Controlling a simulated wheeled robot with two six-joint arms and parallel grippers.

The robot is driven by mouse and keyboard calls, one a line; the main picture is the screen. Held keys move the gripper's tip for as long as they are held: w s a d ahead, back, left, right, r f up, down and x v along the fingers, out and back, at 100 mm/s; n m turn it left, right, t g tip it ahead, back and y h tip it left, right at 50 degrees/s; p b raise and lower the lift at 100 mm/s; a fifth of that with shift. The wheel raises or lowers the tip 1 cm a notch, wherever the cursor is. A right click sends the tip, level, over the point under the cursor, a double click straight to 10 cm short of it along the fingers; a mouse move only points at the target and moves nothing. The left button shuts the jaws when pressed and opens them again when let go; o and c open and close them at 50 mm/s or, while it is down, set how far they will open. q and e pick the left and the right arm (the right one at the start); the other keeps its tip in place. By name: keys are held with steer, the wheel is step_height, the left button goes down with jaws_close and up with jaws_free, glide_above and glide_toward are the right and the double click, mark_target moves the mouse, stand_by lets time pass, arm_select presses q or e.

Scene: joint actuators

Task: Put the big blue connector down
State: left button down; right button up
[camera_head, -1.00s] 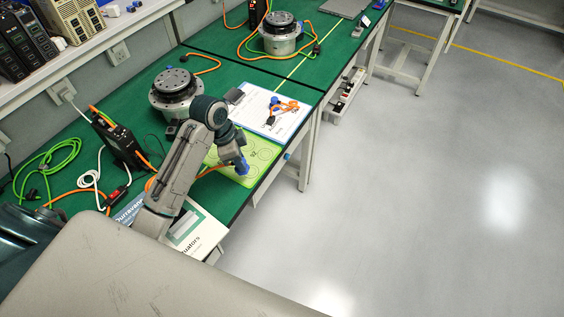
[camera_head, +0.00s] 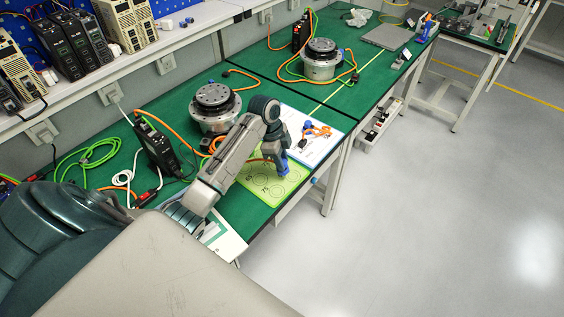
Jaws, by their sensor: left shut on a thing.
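The big blue connector (camera_head: 283,167) is in my left gripper (camera_head: 279,158), over the upper part of the green mat (camera_head: 262,194). An orange cable runs to it from the left. My left gripper is shut on the connector; its fingers are small and partly hidden by my arm. I cannot tell whether the connector touches the mat. The mat has printed rings and lies near the front edge of the green bench (camera_head: 243,212). My right gripper is not in view.
A round actuator (camera_head: 215,108) stands behind my left arm, and another (camera_head: 320,62) farther back. A white sheet (camera_head: 302,146) with an orange-and-blue cable part lies beyond the mat. A black drive box (camera_head: 155,148) stands at left. Rings on the mat's near part are uncovered.

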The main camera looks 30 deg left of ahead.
arm_select(q)
steer(key=shift+w+a+f, duration=0.2)
steer(key=shift+w+a, duration=0.05)
steer(key=shift+w, duration=0.2)
steer(key=shift+a+p+x, duration=0.25)
steer(key=shift+p+x, duration=0.35)
steer(key=shift+x, duration=0.4)
steer(key=shift+f, duration=0.65)
steer(key=shift+f, duration=0.1)
steer(key=c, duration=1.2)
jaws_free()
steer(key=shift+o, duration=0.2)
